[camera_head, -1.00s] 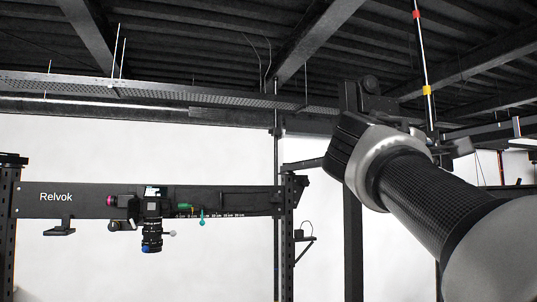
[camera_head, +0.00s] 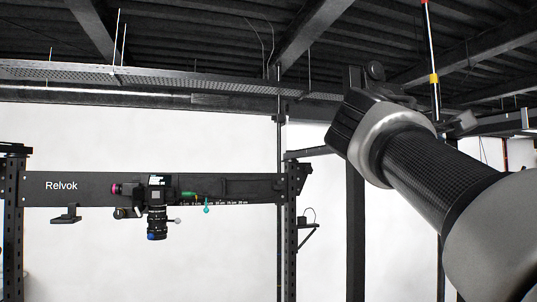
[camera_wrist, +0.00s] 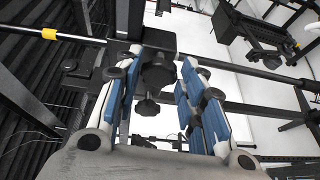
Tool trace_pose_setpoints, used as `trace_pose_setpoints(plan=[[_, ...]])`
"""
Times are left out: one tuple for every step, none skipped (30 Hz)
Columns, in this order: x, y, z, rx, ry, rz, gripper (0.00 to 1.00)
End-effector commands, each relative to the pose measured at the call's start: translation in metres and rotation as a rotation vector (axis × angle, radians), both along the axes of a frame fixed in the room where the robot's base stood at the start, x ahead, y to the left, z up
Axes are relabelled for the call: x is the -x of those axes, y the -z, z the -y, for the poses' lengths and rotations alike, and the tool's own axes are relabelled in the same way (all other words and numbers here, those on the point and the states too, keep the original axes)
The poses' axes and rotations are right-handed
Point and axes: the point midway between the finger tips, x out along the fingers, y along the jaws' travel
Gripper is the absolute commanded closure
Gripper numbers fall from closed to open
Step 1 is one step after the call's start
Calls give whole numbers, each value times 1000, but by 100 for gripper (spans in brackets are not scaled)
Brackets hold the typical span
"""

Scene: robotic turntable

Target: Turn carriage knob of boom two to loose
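A slim pole-like boom (camera_head: 431,45) with a yellow band stands at the upper right in the head view. In the wrist view the boom (camera_wrist: 85,38) crosses the picture, passing through a black carriage block (camera_wrist: 148,33). A round, lobed black knob (camera_wrist: 158,76) shows below that block, with a smaller dark knob under it. My gripper (camera_wrist: 160,62) is open, its blue-padded fingers on either side of the larger knob. Contact with the knob cannot be told. The knob's setting is not readable. In the head view my wrist hides most of the gripper and carriage.
A black beam marked Relvok (camera_head: 95,188) carries a camera-like device (camera_head: 157,205) at the left. A dark upright post (camera_head: 355,235) stands just left of my arm. Dark roof beams (camera_head: 320,40) run overhead. Another black device (camera_wrist: 255,32) shows at the wrist view's upper right.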

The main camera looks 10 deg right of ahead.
Motion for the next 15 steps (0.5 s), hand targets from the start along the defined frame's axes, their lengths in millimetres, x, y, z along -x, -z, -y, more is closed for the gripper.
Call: trace_pose_setpoints(plan=[[0, 0, 0, 0, 0, 0, 57], [0, 0, 0, 0, 0, 0, 55], [0, 0, 0, 0, 0, 0, 53], [0, 0, 0, 0, 0, 0, 51], [0, 0, 0, 0, 0, 0, 49], [0, 0, 0, 1, 0, 0, 46], [0, 0, 0, 1, 0, 0, 46], [0, 0, 0, 1, 0, 0, 46], [0, 0, 0, 0, 0, 1, 46], [0, 0, 0, 0, 0, 1, 46], [0, 0, 0, 0, 0, 1, 46], [0, 0, 0, 0, 0, 1, 46], [0, 0, 0, 0, 0, 1, 46], [0, 0, 0, 0, 0, 1, 46], [0, -1, 0, 0, -1, 1, 46]])
